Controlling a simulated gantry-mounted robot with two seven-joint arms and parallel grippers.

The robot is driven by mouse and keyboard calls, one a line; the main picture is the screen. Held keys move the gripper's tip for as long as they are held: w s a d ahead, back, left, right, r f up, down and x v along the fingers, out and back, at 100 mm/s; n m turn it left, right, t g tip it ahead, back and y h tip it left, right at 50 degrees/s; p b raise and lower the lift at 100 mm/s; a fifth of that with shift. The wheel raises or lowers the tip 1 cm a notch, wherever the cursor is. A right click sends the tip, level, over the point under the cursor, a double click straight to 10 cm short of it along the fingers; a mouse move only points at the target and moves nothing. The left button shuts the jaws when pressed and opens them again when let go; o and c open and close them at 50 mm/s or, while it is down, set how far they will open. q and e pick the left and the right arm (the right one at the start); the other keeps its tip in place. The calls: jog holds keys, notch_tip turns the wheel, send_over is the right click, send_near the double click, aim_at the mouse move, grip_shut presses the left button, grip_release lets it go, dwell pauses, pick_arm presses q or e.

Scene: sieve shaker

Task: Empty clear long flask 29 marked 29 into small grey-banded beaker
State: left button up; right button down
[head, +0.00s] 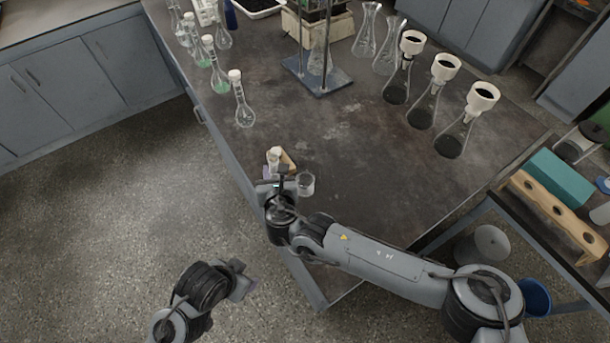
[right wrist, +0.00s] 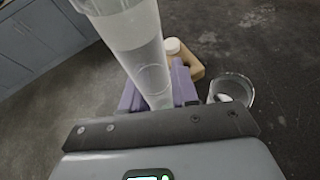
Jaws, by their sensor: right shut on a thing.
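My right gripper (head: 273,174) is over the near left edge of the dark table. In the right wrist view its purple fingers (right wrist: 182,82) are shut on a clear long flask (right wrist: 140,45), a transparent tube shape that leans toward the upper left. No marking on it is legible. A small clear beaker (head: 306,184) stands on the table just right of the right gripper. It also shows in the right wrist view (right wrist: 247,88), apart from the held flask; its band cannot be made out. My left gripper (head: 240,282) is over the floor, away from the table; its fingers are unclear.
A tan block (head: 289,160) with a white-capped item lies just beyond the right gripper. A white-stoppered flask (head: 244,112) stands farther back along the left edge. Several filter-topped flasks (head: 425,103) stand at right. A metal stand (head: 320,78) is at the back. The table's middle is clear.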

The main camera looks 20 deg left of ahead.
jog(key=shift+d+r+m+g+p, duration=0.15)
jog(key=shift+m+g+p, duration=0.15)
jog(key=shift+m+p, duration=0.35)
jog(key=shift+m+g+y+p, duration=0.25)
jog(key=shift+g+y+p, duration=0.2)
jog(key=shift+p, duration=0.2)
jog(key=shift+f+m+g+y+p, duration=0.25)
jog(key=shift+m+p, duration=0.15)
jog(key=shift+m, duration=0.1)
jog(key=shift+f+m, duration=0.1)
jog(key=shift+m, duration=0.2)
jog(key=shift+w+d+f+m+g+y, duration=0.15)
jog(key=shift+f+m+g+y, duration=0.15)
jog(key=shift+m+g+y, duration=0.15)
jog(key=shift+f, duration=0.15)
jog(key=shift+s+a+f+m+g+y, duration=0.25)
jog(key=shift+a+f+m+g+y, duration=0.1)
jog(key=shift+m+y, duration=0.15)
jog(key=shift+s+f+m, duration=0.15)
jog(key=shift+f+m, duration=0.15)
jog(key=shift+m, duration=0.05)
jog(key=shift+a+f+g+y, duration=0.1)
jog(key=shift+g+y, duration=0.15)
jog(key=shift+g, duration=0.05)
jog(key=shift+s+a, duration=0.2)
jog(key=shift+b, duration=0.3)
